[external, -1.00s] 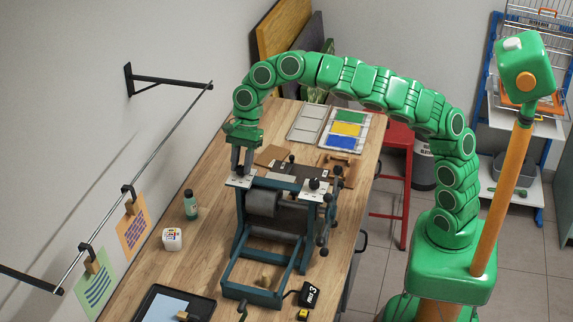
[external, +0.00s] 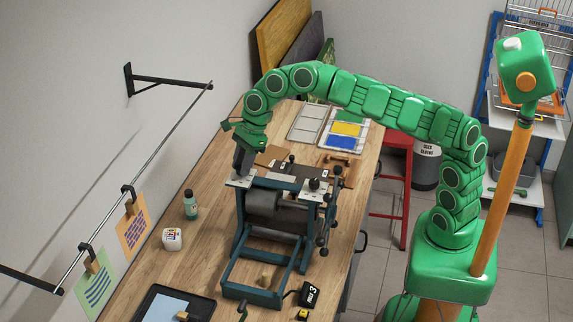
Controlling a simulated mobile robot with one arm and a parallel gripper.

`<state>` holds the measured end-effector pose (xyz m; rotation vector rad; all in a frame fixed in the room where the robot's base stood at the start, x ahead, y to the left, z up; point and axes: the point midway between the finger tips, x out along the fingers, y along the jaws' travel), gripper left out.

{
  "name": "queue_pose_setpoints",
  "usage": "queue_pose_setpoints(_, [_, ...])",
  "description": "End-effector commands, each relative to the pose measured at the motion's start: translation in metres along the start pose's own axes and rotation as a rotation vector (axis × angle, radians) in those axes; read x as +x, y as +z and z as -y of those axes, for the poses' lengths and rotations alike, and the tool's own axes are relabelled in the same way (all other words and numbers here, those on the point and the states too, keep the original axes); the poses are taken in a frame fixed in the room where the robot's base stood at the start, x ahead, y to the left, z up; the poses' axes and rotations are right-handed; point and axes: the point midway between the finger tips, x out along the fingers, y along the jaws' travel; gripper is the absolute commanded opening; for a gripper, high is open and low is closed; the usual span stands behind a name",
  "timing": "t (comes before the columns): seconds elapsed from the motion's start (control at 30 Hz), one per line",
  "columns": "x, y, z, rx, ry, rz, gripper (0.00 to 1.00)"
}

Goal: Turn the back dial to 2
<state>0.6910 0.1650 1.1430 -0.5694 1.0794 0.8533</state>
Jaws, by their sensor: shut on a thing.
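A dark teal press with a grey roller (external: 262,203) stands on the wooden workbench. A pale dial plate (external: 236,181) sits on its far-left top corner, towards the wall. My gripper (external: 240,174) points down at this plate and is shut on the back dial's knob, which the fingers hide. The dial's numbers are too small to read. A second pale plate with a dark knob (external: 314,184) sits on the press's right top corner, clear of my gripper.
A green bottle (external: 191,205) and a white jar (external: 172,239) stand left of the press. A black block marked 3 (external: 309,293) is at the front right.

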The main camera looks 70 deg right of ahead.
Motion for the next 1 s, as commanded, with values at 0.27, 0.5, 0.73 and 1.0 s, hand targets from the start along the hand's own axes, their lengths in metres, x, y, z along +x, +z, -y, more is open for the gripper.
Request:
queue_pose_setpoints(0.27, [-0.0001,-0.0021,-0.0003,0.181,-0.078,-0.005,0.01])
queue_pose_setpoints(0.5, [0.0002,-0.0018,-0.0008,0.283,-0.119,-0.004,0.01])
queue_pose_setpoints(0.73, [0.0004,-0.0014,-0.0012,0.327,-0.136,-0.003,0.01])
queue_pose_setpoints(1.0, [0.0005,-0.0012,-0.0015,0.335,-0.139,-0.003,0.01])
